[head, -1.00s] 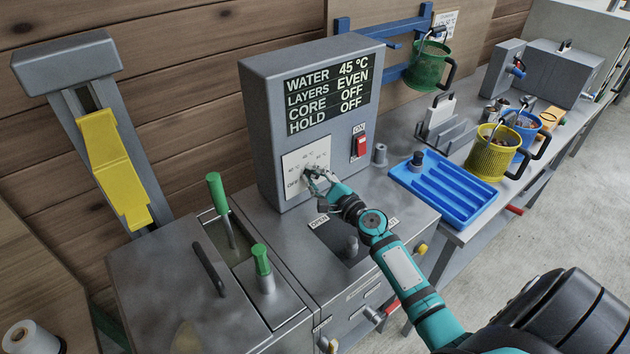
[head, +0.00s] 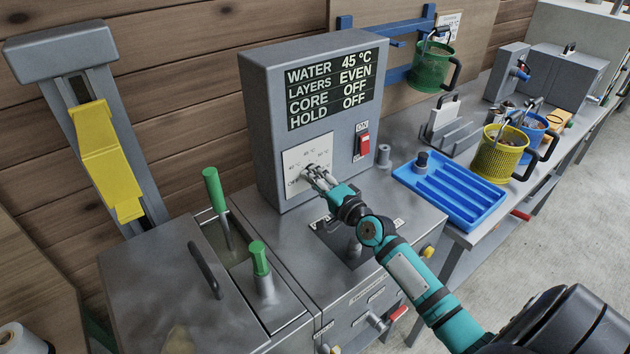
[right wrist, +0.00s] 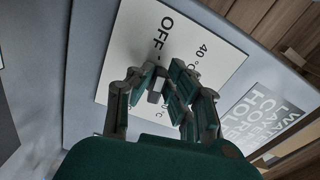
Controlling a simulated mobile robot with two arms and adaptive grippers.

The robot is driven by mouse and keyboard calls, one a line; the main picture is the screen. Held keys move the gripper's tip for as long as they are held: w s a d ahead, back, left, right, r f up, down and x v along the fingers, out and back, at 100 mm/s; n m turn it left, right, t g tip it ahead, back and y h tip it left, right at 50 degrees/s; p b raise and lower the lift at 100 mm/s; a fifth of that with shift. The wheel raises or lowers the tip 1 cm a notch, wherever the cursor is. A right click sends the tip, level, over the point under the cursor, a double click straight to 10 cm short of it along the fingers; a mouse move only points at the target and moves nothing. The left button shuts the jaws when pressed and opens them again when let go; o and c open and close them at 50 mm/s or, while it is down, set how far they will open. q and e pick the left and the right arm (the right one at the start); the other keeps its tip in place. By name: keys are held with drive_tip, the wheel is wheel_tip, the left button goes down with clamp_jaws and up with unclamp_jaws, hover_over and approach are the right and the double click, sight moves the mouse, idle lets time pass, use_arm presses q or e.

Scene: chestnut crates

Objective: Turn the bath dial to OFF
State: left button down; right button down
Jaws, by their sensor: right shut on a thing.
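The bath dial sits on a white plate (head: 301,156) on the front of the grey control box (head: 262,140). The plate is marked OFF and several temperatures, and shows large in the right wrist view (right wrist: 205,62). My right gripper (head: 309,173) is at the dial, its fingers shut around the knob; it also fills the right wrist view (right wrist: 160,84). A small grey part of the dial (right wrist: 155,96) shows between the fingers; the rest is hidden, so I cannot tell where it points. The display (head: 331,87) reads WATER 45 °C. My left gripper is not in view.
A red ON switch (head: 364,144) is right of the plate. Green handles (head: 260,260) stand on the metal bath at the front left.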

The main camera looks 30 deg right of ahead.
drive_tip(key=shift+n, duration=1)
drive_tip(key=shift+r, duration=0.1)
drive_tip(key=c, duration=1.4)
unclamp_jaws()
drive_tip(key=shift+w+a, duration=0.1)
drive_tip(key=shift+w, duration=0.05)
drive_tip(key=shift+o, duration=0.4)
drive_tip(key=shift+f, duration=0.2)
drive_tip(key=s, duration=1.2)
drive_tip(key=shift+d, duration=0.45)
